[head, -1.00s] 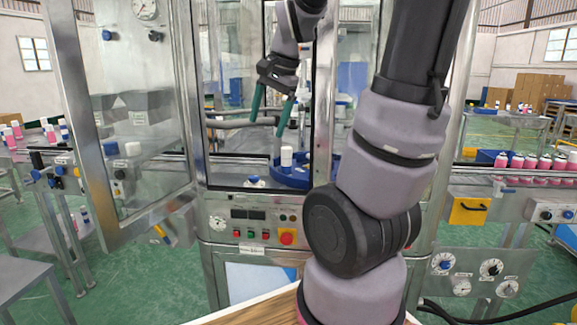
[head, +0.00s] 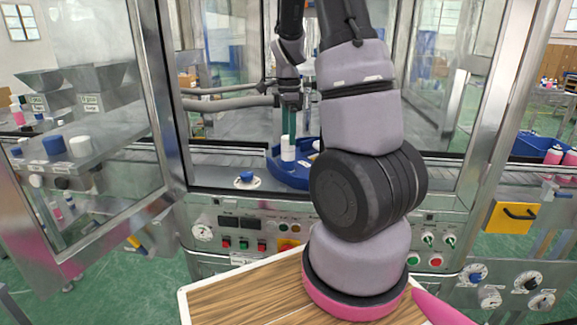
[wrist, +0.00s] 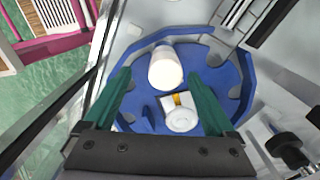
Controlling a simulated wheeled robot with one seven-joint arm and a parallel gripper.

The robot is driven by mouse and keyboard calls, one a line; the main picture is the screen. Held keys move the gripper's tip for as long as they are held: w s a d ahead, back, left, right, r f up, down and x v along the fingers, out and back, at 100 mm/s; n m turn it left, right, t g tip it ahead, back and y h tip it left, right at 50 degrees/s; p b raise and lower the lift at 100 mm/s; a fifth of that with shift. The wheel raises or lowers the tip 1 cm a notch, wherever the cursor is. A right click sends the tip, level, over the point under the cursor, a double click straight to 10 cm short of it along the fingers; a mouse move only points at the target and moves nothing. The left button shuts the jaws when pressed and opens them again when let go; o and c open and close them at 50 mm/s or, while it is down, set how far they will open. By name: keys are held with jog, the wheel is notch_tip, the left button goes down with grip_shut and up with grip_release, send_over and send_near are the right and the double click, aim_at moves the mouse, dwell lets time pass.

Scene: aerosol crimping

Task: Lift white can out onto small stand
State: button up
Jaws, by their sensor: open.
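A white can (head: 287,151) stands upright in a pocket of the blue star-shaped dial (head: 275,167) inside the machine. In the wrist view the can (wrist: 165,68) lies between and a little beyond the teal fingers of my gripper (wrist: 158,76). The fingers are apart, with a visible gap on each side of the can. In the head view my gripper (head: 289,122) is directly above or behind the can, partly hidden by my arm.
A white round part with a yellow patch (wrist: 180,113) is at the dial's middle in the wrist view. Open glass doors (head: 85,130) flank the opening. A grey hose (head: 225,103) runs behind on the left. A control panel (head: 250,228) is below the ledge.

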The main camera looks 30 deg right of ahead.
aim_at(289, 152)
jog(key=f, duration=0.7)
jog(key=shift+w+d+f, duration=0.2)
jog(key=shift+w+f, duration=0.15)
jog(key=shift+r, duration=0.1)
grip_shut()
